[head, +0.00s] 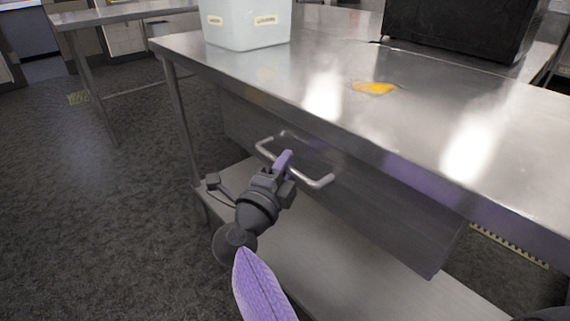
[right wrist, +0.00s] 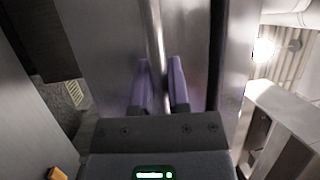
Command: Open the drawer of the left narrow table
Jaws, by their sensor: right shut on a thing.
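The narrow steel table (head: 330,70) stands in front of me with a metal drawer (head: 385,215) under its top. The drawer's bar handle (head: 318,181) sticks out from the front. My right gripper (head: 284,163) is at the middle of the handle, with its purple fingers around the bar. In the right wrist view the fingers (right wrist: 162,88) stand on both sides of the handle bar (right wrist: 155,40), shut on it. The inside of the drawer is hidden, and I cannot tell how far out the drawer is. My left gripper is not in view.
A white bin (head: 246,25) and a black box-like appliance (head: 460,25) stand on the tabletop. An orange-yellow patch (head: 375,88) lies between them. A lower shelf (head: 330,265) runs beneath the drawer. The dark floor (head: 90,220) on the left is clear.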

